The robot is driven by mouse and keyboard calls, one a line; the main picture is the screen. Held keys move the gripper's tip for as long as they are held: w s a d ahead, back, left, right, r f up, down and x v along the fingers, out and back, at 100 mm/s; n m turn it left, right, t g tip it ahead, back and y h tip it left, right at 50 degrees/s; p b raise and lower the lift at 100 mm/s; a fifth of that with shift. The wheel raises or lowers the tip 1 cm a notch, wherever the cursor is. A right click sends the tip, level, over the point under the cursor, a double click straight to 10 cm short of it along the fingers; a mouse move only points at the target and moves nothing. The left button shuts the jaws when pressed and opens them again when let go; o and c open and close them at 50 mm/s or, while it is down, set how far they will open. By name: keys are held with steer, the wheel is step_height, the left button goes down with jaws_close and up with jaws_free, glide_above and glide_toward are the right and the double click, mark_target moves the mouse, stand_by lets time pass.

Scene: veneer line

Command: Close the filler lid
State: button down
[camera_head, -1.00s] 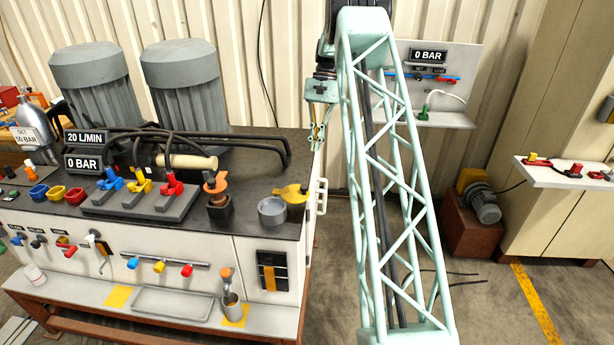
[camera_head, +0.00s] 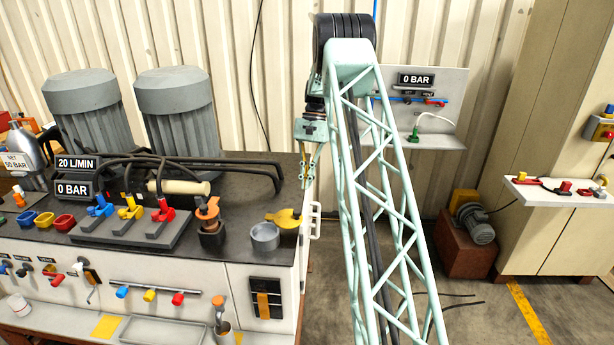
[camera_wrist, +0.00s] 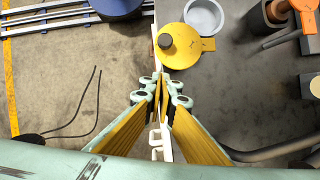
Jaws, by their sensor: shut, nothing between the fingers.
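The filler lid (camera_head: 284,217) is a yellow disc with a dark knob, beside the open grey filler neck (camera_head: 265,237) at the right end of the bench top. In the wrist view the lid (camera_wrist: 185,58) lies beyond my fingertips, with a tab to its right. The neck (camera_wrist: 205,17) shows behind it, uncovered. My gripper (camera_head: 307,184) is shut and empty, pointing down above the bench's right edge, slightly right of and behind the lid. Its fingertips (camera_wrist: 163,82) meet just short of the lid in the wrist view, apart from it as far as I can tell.
An orange-topped dark fitting (camera_head: 209,222) stands left of the neck. Coloured levers (camera_head: 130,212) and black hoses (camera_head: 230,162) occupy the bench further left and back. A white handle (camera_head: 315,220) sticks out at the bench's right end. Open floor lies right of the bench.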

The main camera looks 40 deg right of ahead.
steer(key=s+a+f, duration=0.2)
steer(key=a+f, duration=0.2)
steer(key=a, duration=0.1)
steer(key=shift+s+f, duration=0.25)
steer(key=shift+s, duration=0.05)
